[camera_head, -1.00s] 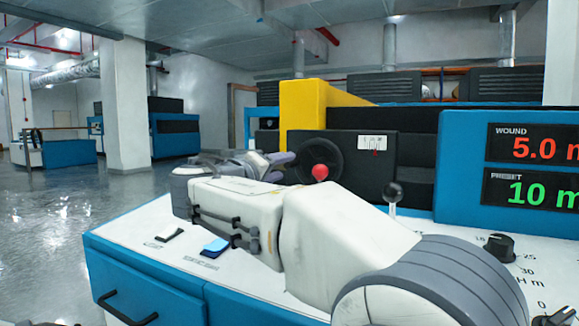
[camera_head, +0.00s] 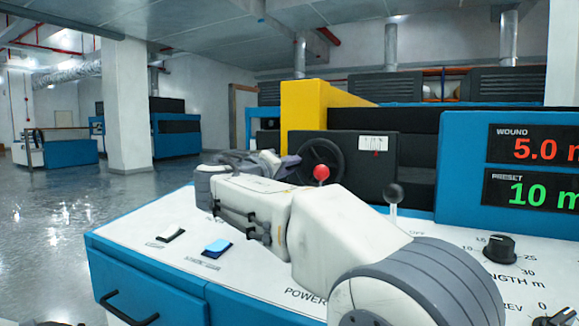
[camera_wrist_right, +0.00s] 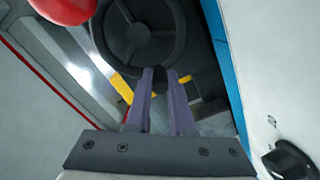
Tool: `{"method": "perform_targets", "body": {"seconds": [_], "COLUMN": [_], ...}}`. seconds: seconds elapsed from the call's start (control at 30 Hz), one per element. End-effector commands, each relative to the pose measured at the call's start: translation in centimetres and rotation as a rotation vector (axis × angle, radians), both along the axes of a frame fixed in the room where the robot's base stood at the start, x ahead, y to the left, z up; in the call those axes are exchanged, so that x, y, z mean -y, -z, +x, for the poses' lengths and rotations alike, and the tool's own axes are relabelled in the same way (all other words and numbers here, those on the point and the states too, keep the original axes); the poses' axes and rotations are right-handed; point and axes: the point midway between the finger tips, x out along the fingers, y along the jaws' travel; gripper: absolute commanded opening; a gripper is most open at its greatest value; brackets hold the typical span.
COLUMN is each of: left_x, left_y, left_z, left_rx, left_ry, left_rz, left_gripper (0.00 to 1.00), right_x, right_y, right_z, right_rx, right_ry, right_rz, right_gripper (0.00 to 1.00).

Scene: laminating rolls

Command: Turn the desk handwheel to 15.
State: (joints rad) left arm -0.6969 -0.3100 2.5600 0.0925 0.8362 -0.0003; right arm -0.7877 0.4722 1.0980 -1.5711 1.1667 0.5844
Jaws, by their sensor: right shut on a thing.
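The desk handwheel (camera_head: 331,151) is a black spoked wheel on the dark front of the machine behind the desk. It also shows at the top of the right wrist view (camera_wrist_right: 138,32). My right gripper (camera_head: 291,161) is at the wheel's left side in the head view. In the right wrist view its two purple-grey fingers (camera_wrist_right: 160,72) are close together on the wheel's rim. A white scale plate (camera_head: 373,143) with a small red pointer sits right of the wheel; its figures are too small to read. My left gripper is not in view.
A red ball knob (camera_head: 321,172) stands in front of the wheel, close to my right arm. A black ball lever (camera_head: 393,193) stands farther right. The desk also carries rocker switches (camera_head: 217,247), a dial (camera_head: 499,248) and a display (camera_head: 532,150).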

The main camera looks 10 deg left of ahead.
Motion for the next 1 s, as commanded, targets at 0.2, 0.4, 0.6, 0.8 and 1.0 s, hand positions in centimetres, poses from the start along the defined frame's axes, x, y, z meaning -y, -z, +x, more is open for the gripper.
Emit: {"method": "perform_targets", "body": {"seconds": [0.2, 0.4, 0.6, 0.8, 1.0], "left_x": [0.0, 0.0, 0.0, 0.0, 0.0], "left_y": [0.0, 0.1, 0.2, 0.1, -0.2], "left_z": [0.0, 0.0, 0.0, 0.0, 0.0], "left_rx": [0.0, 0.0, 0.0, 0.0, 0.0], "left_ry": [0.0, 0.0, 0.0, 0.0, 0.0], "left_rz": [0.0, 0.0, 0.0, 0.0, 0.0], "left_gripper": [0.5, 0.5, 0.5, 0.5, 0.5], "right_x": [0.0, 0.1, 0.3, 0.7, 1.3], "right_y": [0.3, 1.0, 1.9, 2.9, 3.6], "right_z": [0.0, 0.0, -0.1, -0.3, -0.5], "right_rx": [-0.021, -0.068, -0.135, -0.207, -0.276], "right_ry": [-0.001, 0.0, 0.0, 0.0, 0.0], "right_rz": [-0.051, -0.168, -0.336, -0.513, -0.691], "right_gripper": [0.0, 0.0, 0.0, 0.0, 0.0]}}
